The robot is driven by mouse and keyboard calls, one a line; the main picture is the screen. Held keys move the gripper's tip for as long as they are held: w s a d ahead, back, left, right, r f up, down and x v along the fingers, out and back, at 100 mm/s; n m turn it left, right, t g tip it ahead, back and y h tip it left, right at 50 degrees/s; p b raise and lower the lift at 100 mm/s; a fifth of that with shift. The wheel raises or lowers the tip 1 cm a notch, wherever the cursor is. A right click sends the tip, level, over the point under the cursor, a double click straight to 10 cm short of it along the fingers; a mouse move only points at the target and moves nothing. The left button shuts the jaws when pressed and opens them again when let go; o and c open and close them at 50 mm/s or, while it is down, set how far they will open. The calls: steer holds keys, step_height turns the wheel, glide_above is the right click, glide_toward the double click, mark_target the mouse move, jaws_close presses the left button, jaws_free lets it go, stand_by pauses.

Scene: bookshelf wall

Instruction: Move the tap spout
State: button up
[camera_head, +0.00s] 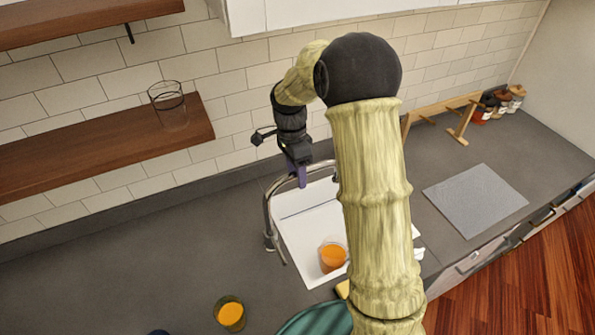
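The tap (268,205) is a grey metal arch that stands at the left edge of the white sink (302,232). Its spout curves up and to the right, over the sink's back part. My gripper (301,180) points down at the top of the spout, with its purple fingers at or very close to it. I cannot tell whether they touch it, or how far apart the fingers are. My bamboo-textured arm hides the right part of the sink and perhaps some of the spout.
A glass of orange drink (332,257) stands in the sink area. Another glass of orange drink (230,313) is on the counter at the front. A grey mat (475,200) lies to the right. A wooden shelf (100,150) with an empty glass (168,106) juts out at the left.

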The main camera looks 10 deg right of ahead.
steer(key=shift+d, duration=0.1)
steer(key=shift+w+r, duration=0.15)
steer(key=shift+r, duration=0.3)
steer(key=w+r+b, duration=0.3)
steer(key=r, duration=1.3)
steer(key=shift+a, duration=0.45)
steer(key=s+d+f+n+t+b, duration=0.1)
steer(key=s+d+f+n+t, duration=0.1)
steer(key=s+f+n, duration=0.5)
steer(key=s+d+f+n+t+b, duration=0.1)
steer(key=s+d+f+n+t, duration=0.1)
steer(key=s+f+n, duration=0.6)
steer(key=s+f, duration=0.4)
steer(key=s, duration=0.1)
steer(key=shift+s+d+f+t+y, duration=0.15)
steer(key=shift+s+d+t+y, duration=0.15)
steer(key=shift+s+t, duration=0.1)
